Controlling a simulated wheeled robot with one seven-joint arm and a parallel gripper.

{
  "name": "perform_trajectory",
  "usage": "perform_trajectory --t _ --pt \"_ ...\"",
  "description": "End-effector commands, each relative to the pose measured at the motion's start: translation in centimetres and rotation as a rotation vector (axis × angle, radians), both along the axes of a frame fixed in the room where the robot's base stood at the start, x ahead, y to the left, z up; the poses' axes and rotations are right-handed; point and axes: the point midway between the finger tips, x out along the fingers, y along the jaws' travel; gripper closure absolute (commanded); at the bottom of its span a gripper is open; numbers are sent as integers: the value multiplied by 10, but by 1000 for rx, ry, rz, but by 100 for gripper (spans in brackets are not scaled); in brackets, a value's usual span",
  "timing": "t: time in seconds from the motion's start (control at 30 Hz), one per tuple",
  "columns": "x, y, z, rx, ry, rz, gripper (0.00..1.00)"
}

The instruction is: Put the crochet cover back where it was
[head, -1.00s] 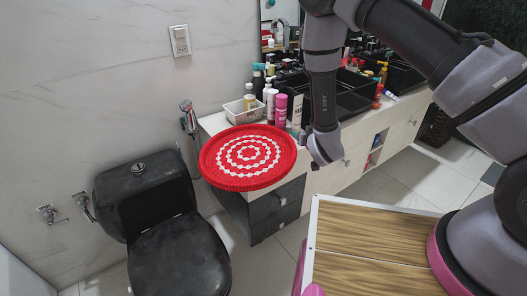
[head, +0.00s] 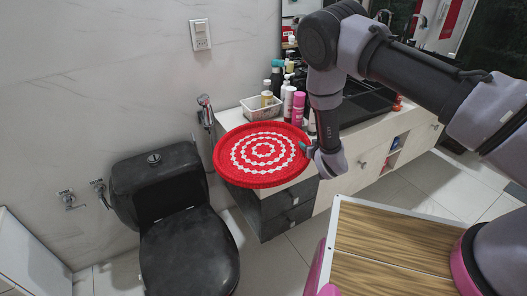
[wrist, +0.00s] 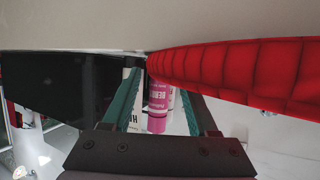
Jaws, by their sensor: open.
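The crochet cover (head: 263,153) is a round red disc with white rings. It lies flat at the left end of the pale counter, its front edge reaching the counter's front edge. My gripper (head: 306,150) is open at the right rim of the cover, with its teal fingertips pointing left toward it. In the wrist view the cover's ribbed red side (wrist: 240,70) fills the upper right, and its end shows close to the open fingertips (wrist: 160,85). I cannot tell whether the fingers touch it.
A white basket (head: 262,108) and several bottles, one of them pink (head: 298,108), stand just behind the cover. A black sink (head: 368,102) is to the right. Dark drawers (head: 285,215) are below, and a black toilet (head: 185,245) stands at left.

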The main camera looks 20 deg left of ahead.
Motion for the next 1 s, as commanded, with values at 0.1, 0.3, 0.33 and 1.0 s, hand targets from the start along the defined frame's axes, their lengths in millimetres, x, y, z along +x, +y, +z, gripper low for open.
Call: perform_trajectory --t 0.1,0.3,0.33,1.0 --pt "12 5 -5 0 -2 -1 41" --pt "16 7 -7 -1 -1 -1 41" --pt "16 7 -7 -1 -1 -1 41" --pt "17 7 -4 0 -1 -2 100"
